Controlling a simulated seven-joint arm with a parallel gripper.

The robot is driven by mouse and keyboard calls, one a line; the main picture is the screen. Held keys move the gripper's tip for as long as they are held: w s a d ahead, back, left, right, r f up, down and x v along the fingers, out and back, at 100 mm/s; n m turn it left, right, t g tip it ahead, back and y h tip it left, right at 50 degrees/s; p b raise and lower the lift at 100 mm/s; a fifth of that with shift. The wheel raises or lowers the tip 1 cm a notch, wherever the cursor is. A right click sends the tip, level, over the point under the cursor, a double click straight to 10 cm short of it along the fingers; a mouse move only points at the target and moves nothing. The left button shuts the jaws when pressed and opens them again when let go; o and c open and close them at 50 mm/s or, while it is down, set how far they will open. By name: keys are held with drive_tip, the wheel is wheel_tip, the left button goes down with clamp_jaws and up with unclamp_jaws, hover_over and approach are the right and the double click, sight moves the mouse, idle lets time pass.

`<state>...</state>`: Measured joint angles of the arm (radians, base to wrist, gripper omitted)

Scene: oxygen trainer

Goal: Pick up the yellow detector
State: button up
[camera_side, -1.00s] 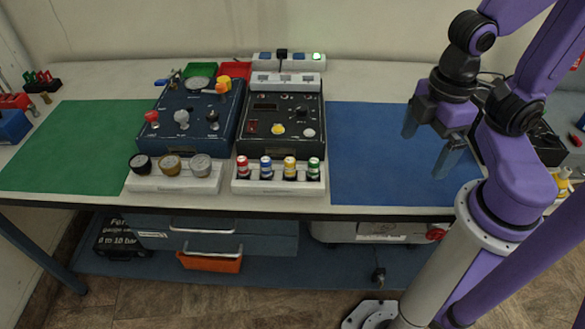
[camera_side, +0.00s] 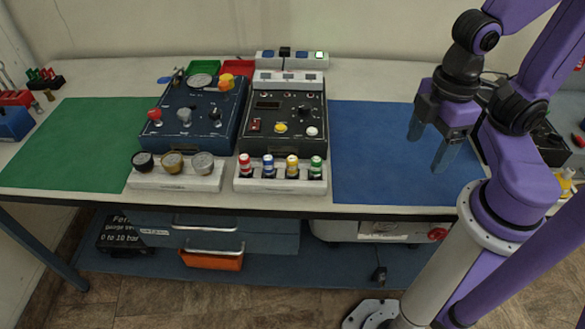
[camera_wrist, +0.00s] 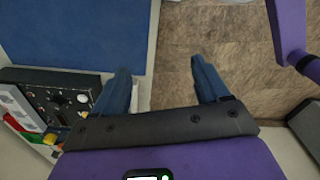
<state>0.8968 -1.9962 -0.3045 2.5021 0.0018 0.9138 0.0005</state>
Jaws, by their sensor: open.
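The yellow detector (camera_side: 292,167) is a small upright cylinder with a yellow body and a pale top. It stands in a white rack (camera_side: 243,185) at the front of the table, between a blue one (camera_side: 268,166) and a green one (camera_side: 316,167). A red one (camera_side: 245,164) is at the rack's left end. My gripper (camera_side: 428,148) is open and empty, above the blue mat's right side, well right of the rack. In the wrist view my open fingers (camera_wrist: 160,66) point over the table edge. I cannot make out the yellow detector there.
A black panel (camera_side: 262,140) and a blue panel (camera_side: 180,132) with knobs stand behind the racks. Three gauges stand in another white rack (camera_side: 150,183) at left. The blue mat (camera_side: 370,150) and green mat (camera_side: 80,150) are clear.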

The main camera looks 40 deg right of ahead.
drive_tip(key=shift+c, duration=0.9)
wheel_tip(320, 180, up, 3)
drive_tip(key=m, duration=0.4)
hover_over(293, 159)
wheel_tip(293, 159, down, 12)
drive_tip(key=shift+s+d+r, duration=0.1)
drive_tip(key=shift+r, duration=0.05)
drive_tip(key=shift+f, duration=2.95)
clamp_jaws()
